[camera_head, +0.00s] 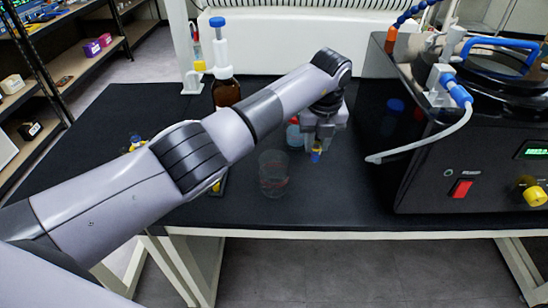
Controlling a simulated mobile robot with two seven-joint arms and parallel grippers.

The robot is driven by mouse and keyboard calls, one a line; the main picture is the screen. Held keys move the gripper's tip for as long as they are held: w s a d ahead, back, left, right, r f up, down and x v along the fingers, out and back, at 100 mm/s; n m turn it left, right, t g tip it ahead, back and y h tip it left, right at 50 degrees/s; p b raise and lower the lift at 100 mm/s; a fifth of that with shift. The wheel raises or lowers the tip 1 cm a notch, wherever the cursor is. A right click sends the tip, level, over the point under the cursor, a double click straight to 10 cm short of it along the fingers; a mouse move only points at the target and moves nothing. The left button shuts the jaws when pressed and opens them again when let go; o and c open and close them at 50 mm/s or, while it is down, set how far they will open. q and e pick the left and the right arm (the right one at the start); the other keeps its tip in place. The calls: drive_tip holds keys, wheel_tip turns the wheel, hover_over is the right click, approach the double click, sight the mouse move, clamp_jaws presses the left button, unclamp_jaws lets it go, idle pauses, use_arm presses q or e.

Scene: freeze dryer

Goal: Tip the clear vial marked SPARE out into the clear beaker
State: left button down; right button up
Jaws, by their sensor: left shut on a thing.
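The clear beaker (273,175) stands upright on the black bench top, near its front edge. My left gripper (317,147) points down behind and to the right of the beaker, apart from it in the picture. The rest of the vial is hidden, and no SPARE mark can be read. I cannot tell whether the vial touches the bench. My right gripper is not in view.
A brown bottle with a blue-topped dispenser (225,88) stands behind my left arm. The freeze dryer (420,175) with a white hose fills the right. The bench front (340,205) right of the beaker is clear.

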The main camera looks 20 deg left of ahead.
use_arm(q)
drive_tip(key=p, duration=0.1)
drive_tip(key=a+h+p, duration=0.1)
drive_tip(key=shift+s+r+t+p, duration=0.25)
drive_tip(key=shift+s+t+p, duration=0.05)
drive_tip(key=shift+s+p, duration=0.05)
drive_tip(key=shift+s+a+r+n+t+h+p, duration=0.15)
drive_tip(key=shift+s+a+r+t+h, duration=0.15)
drive_tip(key=shift+s+a+t+h, duration=0.5)
drive_tip(key=shift+s+a+r+n+t+h+p, duration=0.1)
drive_tip(key=shift+s+a+r+t+h+p, duration=0.25)
drive_tip(key=shift+a+t+h, duration=0.7)
drive_tip(key=shift+s+a+r+n+t+h, duration=0.2)
drive_tip(key=shift+s+a+t+h, duration=0.4)
drive_tip(key=shift+h, duration=0.65)
drive_tip(key=shift+s+d+r, duration=0.1)
drive_tip(key=shift+r, duration=0.1)
drive_tip(key=shift+t, duration=0.25)
drive_tip(key=shift+s+r+t+h, duration=0.1)
drive_tip(key=shift+t+h, duration=1)
drive_tip(key=shift+h, duration=0.5)
drive_tip(key=shift+b, duration=0.4)
